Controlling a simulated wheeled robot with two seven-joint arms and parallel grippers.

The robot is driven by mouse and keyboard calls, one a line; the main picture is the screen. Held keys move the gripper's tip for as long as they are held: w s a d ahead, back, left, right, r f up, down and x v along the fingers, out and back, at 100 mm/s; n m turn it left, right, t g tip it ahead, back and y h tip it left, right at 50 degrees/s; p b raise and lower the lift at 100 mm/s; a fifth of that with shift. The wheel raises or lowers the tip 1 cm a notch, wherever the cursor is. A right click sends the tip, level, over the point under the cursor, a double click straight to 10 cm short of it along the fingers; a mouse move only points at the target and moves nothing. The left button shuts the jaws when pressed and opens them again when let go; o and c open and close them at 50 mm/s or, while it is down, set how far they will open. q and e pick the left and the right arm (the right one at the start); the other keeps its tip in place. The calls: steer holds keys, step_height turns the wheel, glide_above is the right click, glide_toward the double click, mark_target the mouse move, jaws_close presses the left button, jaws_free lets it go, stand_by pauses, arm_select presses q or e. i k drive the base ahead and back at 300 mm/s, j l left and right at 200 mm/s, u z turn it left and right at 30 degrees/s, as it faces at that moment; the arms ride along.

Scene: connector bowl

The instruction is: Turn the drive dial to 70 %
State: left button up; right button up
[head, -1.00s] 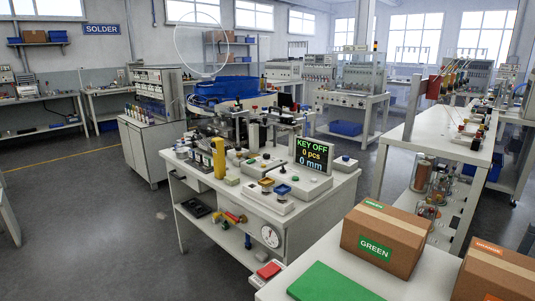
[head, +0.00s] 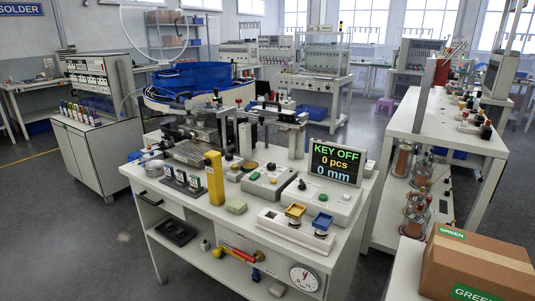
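The workbench (head: 190,212) carries control boxes and a display (head: 335,163) reading "KEY OFF", "0 pcs" and "0 mm". A grey-white control box (head: 332,205) with a black knob (head: 302,185) stands in front of the display. Another box (head: 265,183) with small knobs stands to its left. A round white gauge (head: 305,278) with a needle is on the bench's front right. I cannot tell which knob is the drive dial, and no percent scale is readable. Neither of my grippers is in view.
A blue bowl (head: 190,77) and metal machinery stand at the back of the bench. A yellow post (head: 214,178) rises near its front edge. A cardboard box (head: 478,262) sits on a table at the lower right. Open floor lies left of the bench.

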mark_target(271, 166)
steer(key=i+j+z, duration=0.1)
steer(key=j, duration=0.25)
steer(key=i+j+z, duration=0.1)
steer(key=i+j, duration=0.2)
steer(key=i+j+z, duration=0.1)
steer(key=j, duration=0.35)
steer(key=i+j+z, duration=0.1)
steer(key=j, duration=0.3)
steer(key=i+j+z, duration=0.1)
steer(key=i+j, duration=0.15)
steer(key=j, duration=0.15)
